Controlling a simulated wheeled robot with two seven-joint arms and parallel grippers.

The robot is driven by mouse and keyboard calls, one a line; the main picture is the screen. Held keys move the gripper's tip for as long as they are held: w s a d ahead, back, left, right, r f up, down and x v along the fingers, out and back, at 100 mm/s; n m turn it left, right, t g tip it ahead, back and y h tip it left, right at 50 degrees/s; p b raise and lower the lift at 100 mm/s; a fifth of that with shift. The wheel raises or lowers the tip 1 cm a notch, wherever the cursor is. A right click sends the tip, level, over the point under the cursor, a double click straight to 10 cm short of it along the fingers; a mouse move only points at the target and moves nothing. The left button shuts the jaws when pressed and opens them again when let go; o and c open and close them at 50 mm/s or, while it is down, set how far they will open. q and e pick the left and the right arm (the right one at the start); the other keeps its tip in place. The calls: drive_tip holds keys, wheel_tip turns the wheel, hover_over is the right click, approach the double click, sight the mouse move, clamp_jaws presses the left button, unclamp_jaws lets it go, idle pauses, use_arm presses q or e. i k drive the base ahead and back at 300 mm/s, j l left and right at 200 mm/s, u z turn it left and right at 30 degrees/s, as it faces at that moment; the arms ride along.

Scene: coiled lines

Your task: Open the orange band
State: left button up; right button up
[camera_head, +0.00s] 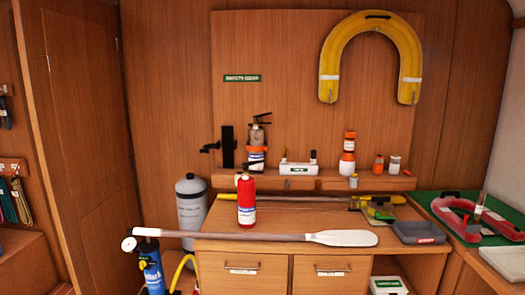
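An orange band (257,149) sits around the lower part of a grey extinguisher-like bottle (257,134) standing upright on the back shelf, against the wooden panel. A black bracket (227,147) with an arm pointing left is on the panel just left of it. The band looks closed around the bottle, but its clasp is too small to make out. Neither of my grippers shows in the head view.
A red extinguisher (246,203) stands on the cabinet top in front of the shelf. A paddle (340,238) lies along the front edge. A white box (298,168) and an orange-and-white bottle (347,160) stand right of the band. A grey tray (418,232) lies right.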

sight(262, 149)
drive_tip(key=i+u, duration=0.25)
drive_tip(key=i, duration=0.4)
drive_tip(key=i+l+u, duration=0.25)
drive_tip(key=i, duration=0.35)
